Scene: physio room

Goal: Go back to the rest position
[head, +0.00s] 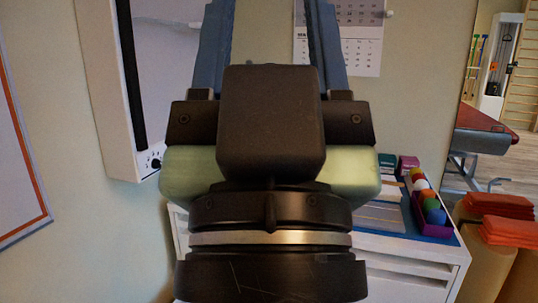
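My gripper (268,20) is raised in front of the head camera and seen from behind, pointing up. Its two blue fingers stand well apart, and bare wall shows between their visible parts. The fingertips run past the top edge of the picture. I see nothing held between the fingers. The hand and wrist fill the middle of the view and hide part of the wall and the cabinet behind.
A white cabinet (415,265) stands behind my wrist. On it are a blue mat (447,239), a purple tray (434,230) of coloured pieces and small boxes. Orange stacked pads (500,204) and a red-topped couch (482,124) are at right. A calendar (360,45) hangs behind.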

